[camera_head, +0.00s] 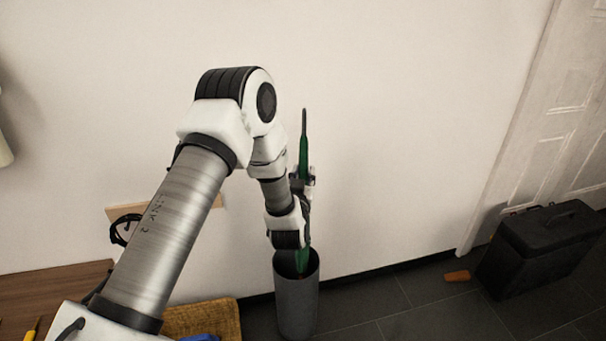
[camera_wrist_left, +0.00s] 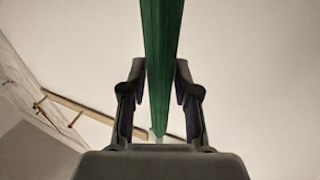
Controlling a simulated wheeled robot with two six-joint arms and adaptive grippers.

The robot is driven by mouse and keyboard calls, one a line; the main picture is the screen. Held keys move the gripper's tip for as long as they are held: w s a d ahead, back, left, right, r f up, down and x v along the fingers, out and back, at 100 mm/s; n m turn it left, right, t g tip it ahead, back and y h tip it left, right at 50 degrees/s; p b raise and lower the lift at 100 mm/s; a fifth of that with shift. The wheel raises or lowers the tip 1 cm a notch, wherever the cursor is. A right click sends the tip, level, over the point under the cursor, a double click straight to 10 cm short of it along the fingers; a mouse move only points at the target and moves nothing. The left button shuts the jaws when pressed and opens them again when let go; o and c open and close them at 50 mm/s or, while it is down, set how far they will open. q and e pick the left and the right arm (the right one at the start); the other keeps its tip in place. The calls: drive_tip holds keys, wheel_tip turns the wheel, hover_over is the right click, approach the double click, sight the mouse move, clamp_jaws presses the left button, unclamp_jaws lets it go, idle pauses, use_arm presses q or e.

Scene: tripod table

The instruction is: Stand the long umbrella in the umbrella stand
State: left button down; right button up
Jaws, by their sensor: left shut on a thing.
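The long green umbrella (camera_head: 303,155) is upright with its thin dark end pointing up. The umbrella stand (camera_head: 297,305) is a tall grey cylinder on the floor against the wall. My left gripper (camera_head: 304,178) is shut on the umbrella above the stand. The umbrella's lower part passes behind my wrist and reaches the stand's opening; how deep it goes is hidden. In the left wrist view, the umbrella (camera_wrist_left: 161,60) runs between the two fingers of my left gripper (camera_wrist_left: 160,100). My right gripper is not in view.
A black case (camera_head: 540,245) stands on the dark tiled floor at the right, near a white door (camera_head: 560,120). A small orange-brown block (camera_head: 457,276) lies left of it. A wicker basket (camera_head: 215,318) is left of the stand, beside a wooden surface (camera_head: 50,290).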

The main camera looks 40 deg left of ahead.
use_arm(q)
drive_tip(key=c, duration=0.8)
unclamp_jaws()
drive_tip(key=shift+o, duration=0.2)
wheel_tip(320, 180, up, 30)
drive_tip(key=p, duration=2.2)
drive_tip(key=shift+r+p, duration=0.25)
drive_tip(key=shift+p, duration=0.1)
drive_tip(key=shift+f, duration=0.1)
